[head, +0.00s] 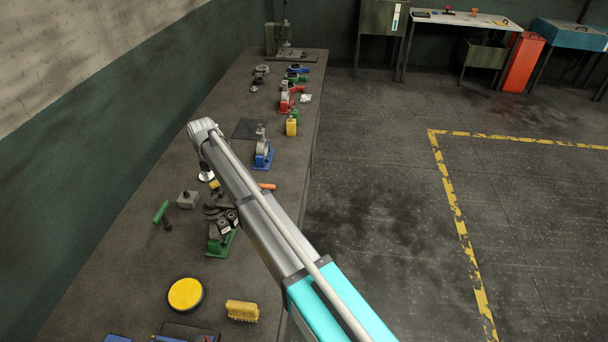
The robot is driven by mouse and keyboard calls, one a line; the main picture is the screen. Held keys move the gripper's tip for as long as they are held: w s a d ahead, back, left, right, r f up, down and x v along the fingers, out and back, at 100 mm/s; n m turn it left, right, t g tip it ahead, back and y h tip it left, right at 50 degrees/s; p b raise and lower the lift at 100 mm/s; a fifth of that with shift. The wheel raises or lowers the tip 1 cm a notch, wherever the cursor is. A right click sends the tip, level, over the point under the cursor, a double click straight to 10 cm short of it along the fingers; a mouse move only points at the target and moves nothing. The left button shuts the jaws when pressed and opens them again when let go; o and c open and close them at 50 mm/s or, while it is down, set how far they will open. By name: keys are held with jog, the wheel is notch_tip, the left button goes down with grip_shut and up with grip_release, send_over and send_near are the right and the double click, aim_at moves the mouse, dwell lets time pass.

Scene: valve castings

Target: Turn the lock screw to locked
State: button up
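No lock screw can be made out at this size. Several castings stand on the bench: one on a green base (220,245), one on a blue base (263,157) and one on a red base (285,104). My arm reaches in from the lower right over the bench, its elbow end above the middle of it. Dark parts that look like my gripper (222,224) show left of the arm, over or close to the green-based casting, and partly cover it. The fingertips are not clear, and I cannot tell whether they touch anything.
A yellow round pad (186,294) and a yellow brush (242,311) lie at the near end of the bench (120,270). A green-handled tool (161,212) and a grey block (187,200) lie left of the gripper. A yellow bottle (291,126) stands farther back. The floor at right is clear.

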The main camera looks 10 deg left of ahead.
jog(key=shift+r+p, duration=6)
jog(key=shift+r, duration=0.4)
jog(key=d+f+m+b, duration=0.3)
jog(key=d+m, duration=0.2)
jog(key=d, duration=0.5)
jog(key=w+d+f+m+b, duration=0.1)
jog(key=d+m, duration=0.4)
jog(key=d, duration=0.5)
jog(key=w+d+f+m+b, duration=0.1)
jog(key=d+f+m+b, duration=0.3)
jog(key=d, duration=0.6)
jog(key=shift+f+m+b, duration=0.35)
jog(key=shift+m, duration=0.05)
jog(key=shift+w, duration=0.1)
notch_tip(320, 180, up, 8)
jog(key=n+p, duration=0.6)
jog(key=p, duration=0.3)
send_over(215, 181)
jog(key=shift+r+b, duration=0.15)
jog(key=shift+b, duration=0.15)
notch_tip(215, 181, down, 14)
jog(key=b, duration=1.3)
jog(key=shift+r+b, duration=0.1)
jog(key=shift+b, duration=0.3)
